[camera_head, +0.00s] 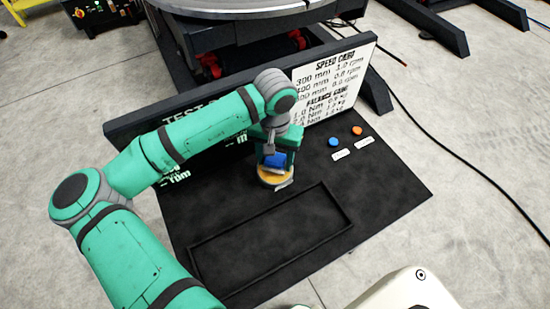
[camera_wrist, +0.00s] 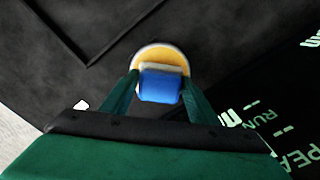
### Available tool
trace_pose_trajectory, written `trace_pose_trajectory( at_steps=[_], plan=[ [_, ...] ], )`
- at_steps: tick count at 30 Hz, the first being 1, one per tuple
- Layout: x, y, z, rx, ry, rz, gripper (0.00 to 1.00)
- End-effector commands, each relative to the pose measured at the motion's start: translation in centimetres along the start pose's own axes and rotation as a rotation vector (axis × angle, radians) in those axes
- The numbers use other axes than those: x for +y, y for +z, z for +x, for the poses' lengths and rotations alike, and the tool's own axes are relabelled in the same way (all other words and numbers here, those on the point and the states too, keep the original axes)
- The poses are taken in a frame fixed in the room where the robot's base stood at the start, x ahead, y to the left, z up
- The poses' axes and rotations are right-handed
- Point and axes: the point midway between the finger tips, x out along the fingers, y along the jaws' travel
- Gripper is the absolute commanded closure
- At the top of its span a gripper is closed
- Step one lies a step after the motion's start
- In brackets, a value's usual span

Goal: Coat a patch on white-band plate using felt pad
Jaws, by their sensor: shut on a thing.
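My gripper (camera_head: 277,146) is shut on a blue block with a pale edge, which looks like the felt pad (camera_head: 275,161). In the wrist view, the felt pad (camera_wrist: 160,86) sits between the two green fingers of my gripper (camera_wrist: 160,79). A round shallow dish with a pale rim and yellow top (camera_head: 268,178) is on the black mat right under the pad. The dish (camera_wrist: 160,56) also shows in the wrist view, partly hidden by the pad. I cannot tell whether the pad touches the yellow surface. I cannot make out a white-band plate in either view.
The positioner's grey round table (camera_head: 235,12) stands behind an upright board with a white speed card (camera_head: 330,85). A blue button (camera_head: 334,141) and an orange button (camera_head: 357,130) are on the mat's right. An empty black-rimmed tray area (camera_head: 338,205) lies in front. A cable crosses the right floor.

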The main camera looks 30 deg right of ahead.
Motion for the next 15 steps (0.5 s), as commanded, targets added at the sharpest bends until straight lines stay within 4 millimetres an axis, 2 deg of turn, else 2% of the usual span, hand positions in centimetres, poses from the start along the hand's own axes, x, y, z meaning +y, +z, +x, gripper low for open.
trace_pose_trajectory(
  at_steps=[15],
  plan=[
    [0.02, -0.01, 0.52, 0.0, 0.001, 0.0, 0.64]
  ],
)
